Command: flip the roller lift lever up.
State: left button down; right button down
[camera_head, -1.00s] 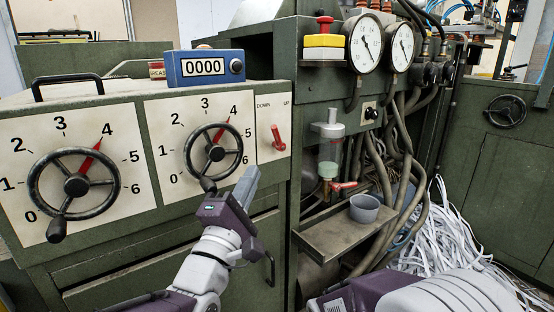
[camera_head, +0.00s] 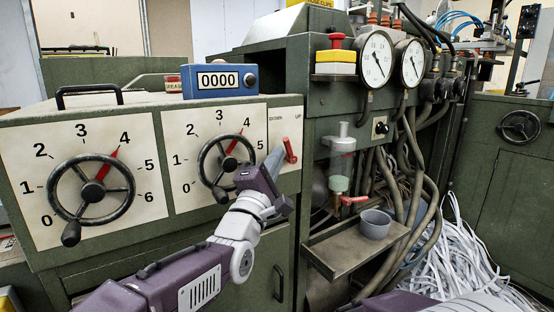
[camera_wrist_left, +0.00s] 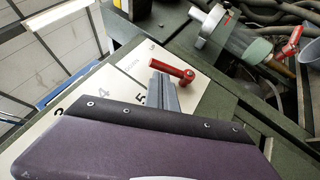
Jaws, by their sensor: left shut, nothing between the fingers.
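The red roller lift lever (camera_head: 289,150) stands on the white panel at the right of the second dial, under the DOWN and UP labels. It also shows in the left wrist view (camera_wrist_left: 172,69), just beyond my fingertips. My left gripper (camera_head: 273,160) is shut and empty, with its grey fingers close beside the lever on its left. In the left wrist view the shut fingers (camera_wrist_left: 161,90) reach up to the lever's bar. I cannot tell whether they touch it. My right gripper is out of view.
Two dials with black handwheels (camera_head: 92,192) (camera_head: 227,160) are left of the lever. A blue counter (camera_head: 219,80) reading 0000 sits above. To the right are a glass cup with a red tap (camera_head: 353,200), a shelf (camera_head: 340,250) with a grey cup (camera_head: 375,223), and hoses.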

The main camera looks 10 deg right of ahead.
aim_at(285, 139)
pick_arm(q)
jog(key=shift+w+d+r, duration=0.1)
jog(key=shift+w, duration=0.05)
jog(key=r+m+g+p, duration=0.1)
jog(key=p, duration=0.4)
jog(key=d+r+m+g+y+p, duration=0.1)
jog(key=r+m+g+p, duration=0.1)
jog(key=p, duration=0.4)
jog(key=d+r+m+g+y+p, duration=0.1)
jog(key=p, duration=0.5)
jog(key=shift+w+r+g, duration=0.35)
jog(key=shift+g, duration=0.05)
jog(key=shift+w+d+f+m+g+y+p, duration=0.15)
jog(key=shift+d+m+g+y+p, duration=0.35)
jog(key=shift+p, duration=2.35)
jog(key=shift+w+d+f+m+g+y+p, duration=0.1)
jog(key=shift+w+d+m+g+y+p, duration=0.35)
jog(key=shift+p, duration=2.45)
jog(key=shift+d+f+m+g+y+p, duration=0.1)
jog(key=shift+d+m+g+y+p, duration=0.35)
jog(key=shift+p, duration=2.4)
jog(key=shift+d, duration=0.2)
jog(key=shift+r, duration=0.1)
